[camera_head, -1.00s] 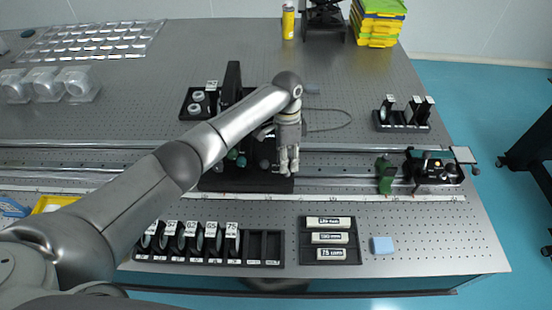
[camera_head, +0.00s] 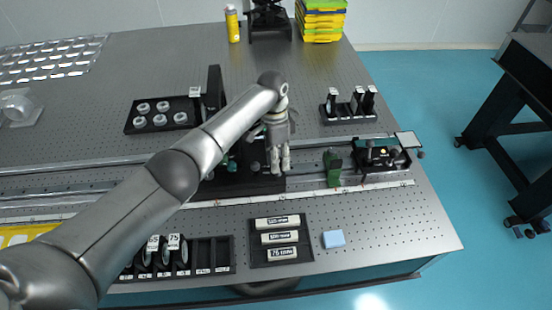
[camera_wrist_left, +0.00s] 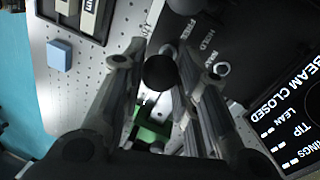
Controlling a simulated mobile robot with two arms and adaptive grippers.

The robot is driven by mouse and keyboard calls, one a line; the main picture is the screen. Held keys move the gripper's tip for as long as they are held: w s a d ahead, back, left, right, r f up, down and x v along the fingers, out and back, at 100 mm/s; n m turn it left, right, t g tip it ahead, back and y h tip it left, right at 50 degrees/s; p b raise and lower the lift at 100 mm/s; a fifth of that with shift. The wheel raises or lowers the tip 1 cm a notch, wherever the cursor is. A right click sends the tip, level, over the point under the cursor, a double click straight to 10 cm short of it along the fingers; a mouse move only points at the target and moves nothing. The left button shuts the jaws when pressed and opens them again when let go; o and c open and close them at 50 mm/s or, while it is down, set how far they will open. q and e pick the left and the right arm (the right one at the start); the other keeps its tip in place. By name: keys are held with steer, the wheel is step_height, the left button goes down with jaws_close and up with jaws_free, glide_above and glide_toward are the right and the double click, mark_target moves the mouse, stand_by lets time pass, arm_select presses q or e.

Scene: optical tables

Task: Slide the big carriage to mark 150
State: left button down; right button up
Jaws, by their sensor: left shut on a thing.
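The big carriage (camera_head: 243,186) is a black plate on the long rail (camera_head: 306,178), left of a green post mount (camera_head: 332,168). A white scale strip (camera_head: 372,187) runs along the front of the rail; its numbers are too small to read. My left gripper (camera_head: 280,172) is at the carriage's right end. In the left wrist view its fingers (camera_wrist_left: 160,85) are shut on a round black knob (camera_wrist_left: 160,72). Black plate lettering there includes FREE and HOLD. My left arm hides part of the carriage and rail. My right gripper is not in view.
A small stage (camera_head: 382,155) stands right of the green mount. A label tray (camera_head: 254,257) and blue block (camera_head: 333,239) lie in front of the rail. A holder (camera_head: 348,113) stands behind. The wrist view shows a screen (camera_wrist_left: 290,120) reading BEAM CLOSED.

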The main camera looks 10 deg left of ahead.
arm_select(q)
steer(key=shift+r, duration=0.1)
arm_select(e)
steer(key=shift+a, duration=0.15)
arm_select(q)
steer(key=c, duration=1.1)
jaws_free()
steer(key=shift+d, duration=0.1)
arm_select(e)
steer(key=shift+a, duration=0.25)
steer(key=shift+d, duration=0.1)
arm_select(q)
step_height(320, 180, up, 12)
steer(key=w+a, duration=0.1)
steer(key=w, duration=0.1)
steer(key=shift+f, duration=0.25)
